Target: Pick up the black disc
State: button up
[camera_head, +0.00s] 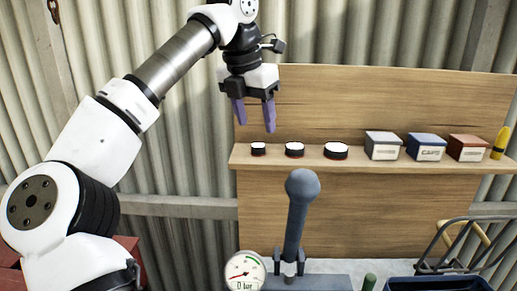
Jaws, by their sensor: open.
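The wooden shelf (370,166) has a tall back board (390,100). Right of the discs stand a grey box (383,146), a blue box (426,147), a brown box (468,148) and a yellow object (501,143). A lever with a round knob (302,186) and a gauge (245,273) are in front.

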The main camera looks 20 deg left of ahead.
aim_at(258, 145)
jog(key=shift+a+p+x, duration=0.15)
jog(key=shift+p+x, duration=0.4)
jog(key=shift+x, duration=1)
jog(key=shift+a+p+x, duration=0.15)
jog(key=shift+p+x, duration=0.35)
jog(key=shift+x, duration=1)
jog(key=shift+c, duration=0.5)
jog(key=c, duration=1)
